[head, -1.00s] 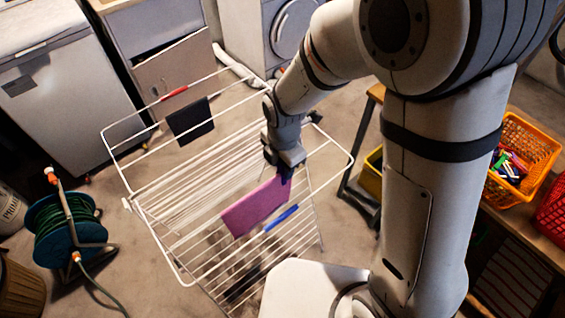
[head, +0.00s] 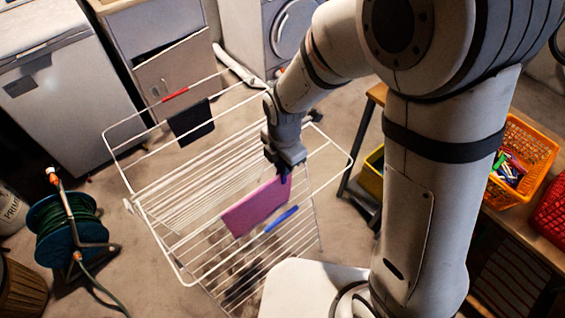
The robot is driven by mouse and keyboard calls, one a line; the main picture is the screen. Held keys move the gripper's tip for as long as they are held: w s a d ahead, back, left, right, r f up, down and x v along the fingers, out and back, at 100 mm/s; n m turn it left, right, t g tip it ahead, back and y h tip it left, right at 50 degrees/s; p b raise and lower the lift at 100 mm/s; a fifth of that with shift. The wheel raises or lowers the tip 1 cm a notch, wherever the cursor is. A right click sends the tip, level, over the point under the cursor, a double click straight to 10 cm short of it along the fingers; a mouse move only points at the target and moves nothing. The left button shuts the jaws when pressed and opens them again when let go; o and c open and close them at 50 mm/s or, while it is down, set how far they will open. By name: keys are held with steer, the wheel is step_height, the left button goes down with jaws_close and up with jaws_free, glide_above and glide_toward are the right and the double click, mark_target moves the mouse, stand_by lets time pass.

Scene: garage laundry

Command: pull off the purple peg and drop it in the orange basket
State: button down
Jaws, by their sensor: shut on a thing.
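A pink cloth (head: 253,207) hangs over the rods of the white drying rack (head: 180,262). My gripper (head: 285,171) points down at the upper right corner of the cloth. It is shut on a small dark purple peg (head: 286,177), of which only a little shows below the fingers. The peg is at the cloth's edge; I cannot tell whether it still grips the cloth. The orange basket (head: 540,143) stands on the wooden bench at the right, behind my arm, with several coloured pegs in it.
A red basket (head: 553,212) stands beside the orange one. A hose reel (head: 68,228) is on the floor at left.

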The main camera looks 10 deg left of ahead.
steer(key=shift+r+p, duration=1.6)
steer(key=shift+r, duration=0.9)
